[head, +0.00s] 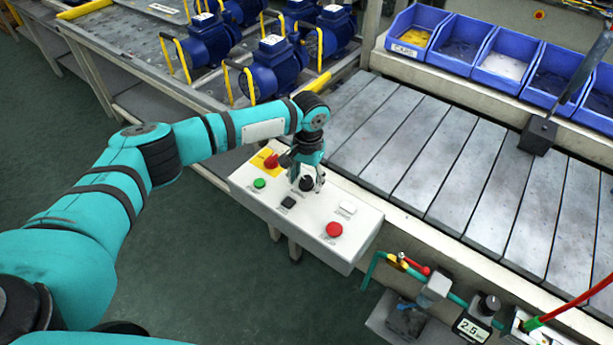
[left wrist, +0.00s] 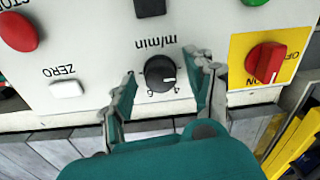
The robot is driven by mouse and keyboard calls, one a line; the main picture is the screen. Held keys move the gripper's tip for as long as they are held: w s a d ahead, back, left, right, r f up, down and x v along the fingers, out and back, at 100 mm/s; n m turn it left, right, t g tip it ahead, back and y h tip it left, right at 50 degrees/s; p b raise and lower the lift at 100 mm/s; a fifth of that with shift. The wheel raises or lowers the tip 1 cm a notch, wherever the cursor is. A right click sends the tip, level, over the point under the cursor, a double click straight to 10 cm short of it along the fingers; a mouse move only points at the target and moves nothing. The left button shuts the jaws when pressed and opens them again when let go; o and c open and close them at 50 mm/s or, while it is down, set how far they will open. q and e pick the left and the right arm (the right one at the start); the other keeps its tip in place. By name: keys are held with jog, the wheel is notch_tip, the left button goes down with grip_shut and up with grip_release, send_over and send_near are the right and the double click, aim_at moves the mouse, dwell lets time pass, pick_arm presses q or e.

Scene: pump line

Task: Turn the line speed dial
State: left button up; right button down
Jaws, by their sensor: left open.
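The line speed dial is a black round knob marked m/min with a white pointer line. It sits on the white control box (head: 345,262), and shows in the head view (head: 306,183) and clearly in the left wrist view (left wrist: 160,73). My left gripper (head: 307,183) is open over the box. In the left wrist view its two fingertips (left wrist: 163,72) stand on either side of the dial, apart from it or nearly so; I cannot tell whether they touch. My right gripper is not in view.
A red switch on a yellow plate (left wrist: 266,62), a green button (head: 259,183), a black button (head: 288,202), a white ZERO button (head: 347,208) and a red STOP button (head: 334,229) share the box. The conveyor (head: 430,160) lies behind. Blue pumps (head: 273,65) stand at the back left.

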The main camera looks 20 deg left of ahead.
pick_arm(q)
grip_shut()
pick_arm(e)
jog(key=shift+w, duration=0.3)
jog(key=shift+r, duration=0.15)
pick_arm(q)
jog(key=shift+r+m+p, duration=0.15)
jog(key=shift+m+p, duration=0.85)
jog(key=shift+p, duration=0.1)
jog(key=m+p, duration=0.1)
jog(key=m, duration=0.1)
jog(key=shift+m+p, duration=0.4)
jog(key=m+p, duration=0.1)
jog(key=m, duration=0.2)
jog(key=shift+w+m+p, duration=0.1)
jog(key=shift+m+p, duration=0.45)
jog(key=shift+m, duration=1.35)
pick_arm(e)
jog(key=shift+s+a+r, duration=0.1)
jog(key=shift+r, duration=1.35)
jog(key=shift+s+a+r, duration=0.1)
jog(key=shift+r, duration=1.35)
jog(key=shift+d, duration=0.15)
